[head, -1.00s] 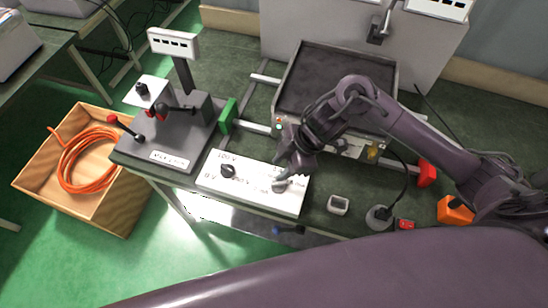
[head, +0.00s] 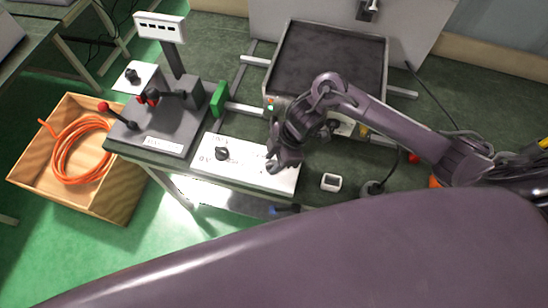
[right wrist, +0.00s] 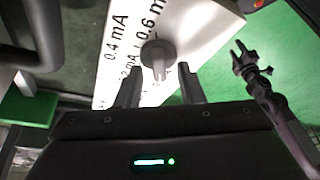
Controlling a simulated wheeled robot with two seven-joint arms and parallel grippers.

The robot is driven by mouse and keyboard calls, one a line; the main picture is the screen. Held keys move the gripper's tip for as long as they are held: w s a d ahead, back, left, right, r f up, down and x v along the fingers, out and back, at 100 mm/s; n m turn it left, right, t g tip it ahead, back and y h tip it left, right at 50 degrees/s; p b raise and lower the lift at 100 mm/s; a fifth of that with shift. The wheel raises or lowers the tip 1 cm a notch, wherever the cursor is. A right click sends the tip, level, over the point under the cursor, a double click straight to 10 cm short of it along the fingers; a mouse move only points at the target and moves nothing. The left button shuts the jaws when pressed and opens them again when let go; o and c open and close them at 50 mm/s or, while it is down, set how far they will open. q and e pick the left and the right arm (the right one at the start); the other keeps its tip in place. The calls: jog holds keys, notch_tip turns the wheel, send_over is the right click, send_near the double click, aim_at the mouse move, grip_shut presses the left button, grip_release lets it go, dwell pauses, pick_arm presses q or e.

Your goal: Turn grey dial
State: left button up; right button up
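The grey dial (right wrist: 157,55) sits on the white panel (right wrist: 196,33) near the printed "0.4 mA" and "0.6 mA" marks in the right wrist view. My right gripper (right wrist: 159,70) is open, one fingertip on either side of the dial's pointed grip. I cannot tell whether they touch it. In the head view my right gripper (head: 278,162) is over the right part of the panel (head: 242,172) and largely covers the grey dial there. A black dial (head: 222,154) is on the panel's left part. My left gripper is not in view.
A lever device (head: 165,130) stands left of the panel and a dark-topped box (head: 325,65) behind it. A wooden crate (head: 118,200) with orange cable (head: 80,150) is on the floor.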

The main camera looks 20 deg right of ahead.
jog(key=c, duration=0.7)
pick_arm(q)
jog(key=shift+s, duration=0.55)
pick_arm(e)
grip_shut()
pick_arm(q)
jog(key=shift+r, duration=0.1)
pick_arm(e)
jog(key=m+p, duration=0.2)
jog(key=shift+r+t+p, duration=0.2)
jog(key=shift+t+p, duration=0.1)
jog(key=m+p, duration=0.2)
jog(key=m+t+p, duration=0.1)
jog(key=m+p, duration=0.1)
jog(key=shift+s+m+t+h, duration=0.1)
jog(key=shift+m+t+h, duration=0.2)
jog(key=shift+h, duration=0.1)
jog(key=shift+a+f+m+t+h+p, duration=0.1)
jog(key=shift+m+t+h+p, duration=0.25)
jog(key=shift+m+p, duration=0.65)
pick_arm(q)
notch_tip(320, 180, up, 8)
pick_arm(e)
jog(key=shift+m+t+h, duration=0.35)
jog(key=shift+m+h, duration=0.1)
jog(key=shift+m, duration=1.15)
